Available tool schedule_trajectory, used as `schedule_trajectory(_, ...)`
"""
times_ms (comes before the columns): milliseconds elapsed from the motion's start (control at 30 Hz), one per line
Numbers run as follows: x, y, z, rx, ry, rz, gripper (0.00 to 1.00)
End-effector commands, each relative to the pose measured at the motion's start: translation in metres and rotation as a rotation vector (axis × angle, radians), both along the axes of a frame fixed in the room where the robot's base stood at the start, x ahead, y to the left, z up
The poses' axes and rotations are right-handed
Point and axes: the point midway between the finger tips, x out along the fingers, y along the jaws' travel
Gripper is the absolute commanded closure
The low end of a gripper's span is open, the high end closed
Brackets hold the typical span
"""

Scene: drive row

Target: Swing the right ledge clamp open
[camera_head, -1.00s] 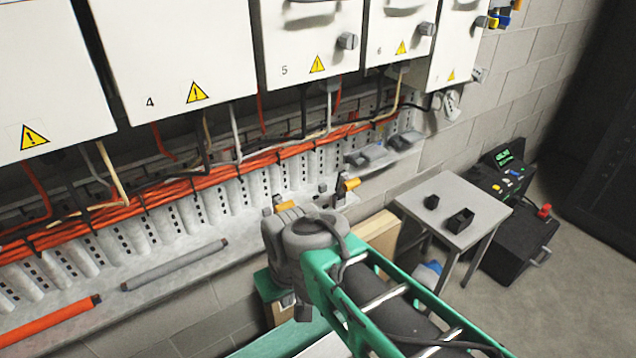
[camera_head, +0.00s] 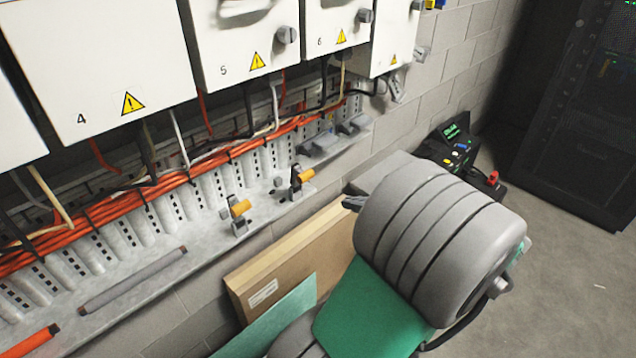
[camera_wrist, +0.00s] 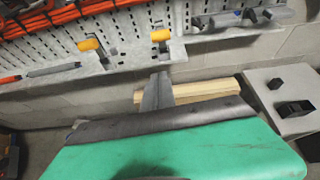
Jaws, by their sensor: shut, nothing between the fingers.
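The right ledge clamp (camera_head: 300,182) is a dark bracket with an orange handle, standing at the front edge of the grey ledge (camera_head: 205,243). The left ledge clamp (camera_head: 238,212) is similar and stands to its left. In the wrist view the right clamp (camera_wrist: 161,38) is above my fingers and the left clamp (camera_wrist: 94,46) is up to the left. My gripper (camera_wrist: 158,76) is shut and empty, its fingertips below the right clamp in the picture and apart from it. In the head view only a dark fingertip shows past my grey arm, which hides the rest.
A cardboard box (camera_head: 245,290) leans below the ledge. Orange cables (camera_head: 110,205) run behind it under white cabinets (camera_head: 100,60). A grey bar (camera_head: 135,280) lies on the ledge. A small table (camera_wrist: 265,90) with dark blocks stands at right.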

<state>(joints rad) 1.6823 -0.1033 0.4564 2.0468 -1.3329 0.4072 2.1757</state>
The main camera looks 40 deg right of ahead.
Motion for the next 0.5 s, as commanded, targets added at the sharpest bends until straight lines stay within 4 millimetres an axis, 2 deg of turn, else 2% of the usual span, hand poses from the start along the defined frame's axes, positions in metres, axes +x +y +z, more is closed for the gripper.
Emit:
schedule_trajectory(67, -0.006, -0.007, 0.003, 0.043, -0.025, -0.04, 1.0)
schedule_trajectory(167, 0.0, -0.006, 0.001, 0.053, -0.03, -0.045, 1.0)
schedule_trajectory(500, 0.064, -0.002, -0.028, 0.05, -0.026, -0.037, 1.0)
